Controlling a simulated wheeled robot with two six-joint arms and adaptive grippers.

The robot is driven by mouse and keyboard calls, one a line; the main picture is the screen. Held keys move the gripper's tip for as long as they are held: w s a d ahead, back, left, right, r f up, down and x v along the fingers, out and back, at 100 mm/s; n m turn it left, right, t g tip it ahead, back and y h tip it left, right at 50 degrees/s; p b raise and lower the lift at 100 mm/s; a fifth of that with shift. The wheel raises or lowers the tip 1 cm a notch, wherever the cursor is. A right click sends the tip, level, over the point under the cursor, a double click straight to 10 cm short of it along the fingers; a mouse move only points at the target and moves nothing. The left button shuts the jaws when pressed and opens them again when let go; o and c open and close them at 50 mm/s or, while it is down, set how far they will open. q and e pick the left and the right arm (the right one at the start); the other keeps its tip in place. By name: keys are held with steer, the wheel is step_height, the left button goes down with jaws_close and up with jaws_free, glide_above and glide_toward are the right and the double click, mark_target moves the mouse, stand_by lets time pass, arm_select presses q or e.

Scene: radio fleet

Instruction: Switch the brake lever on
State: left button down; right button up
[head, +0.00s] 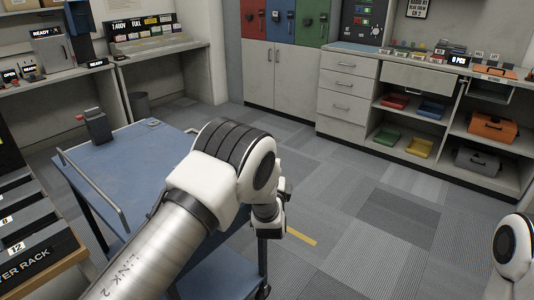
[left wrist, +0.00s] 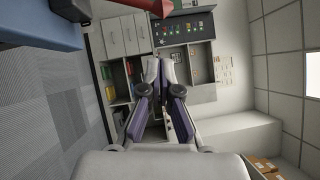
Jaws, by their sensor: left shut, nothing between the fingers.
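A small dark box (head: 97,128) stands on the far left part of the blue cart top (head: 135,175). A red-tipped lever (head: 80,117) sticks out from its left side; I take this to be the brake lever. My left arm reaches over the cart, and its wrist end is at the cart's right side, apart from the box. In the left wrist view my left gripper (left wrist: 160,64) is shut and empty. A red piece (left wrist: 148,6) shows at that view's top edge, too cut off to name surely. My right gripper is out of frame.
A grey counter with drawers (head: 346,85) and open shelves with colored bins stands at the back right. A rack (head: 35,245) is at the lower left. Workbenches line the back left. The carpet floor (head: 340,190) right of the cart is clear.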

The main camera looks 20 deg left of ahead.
arm_select(q)
steer(key=w+a, duration=0.2)
steer(key=w+a+r, duration=0.1)
steer(key=w, duration=0.1)
steer(key=shift+a+p, duration=0.35)
steer(key=shift+a, duration=0.05)
steer(key=shift+w+a+r, duration=0.1)
steer(key=shift+a+r, duration=0.05)
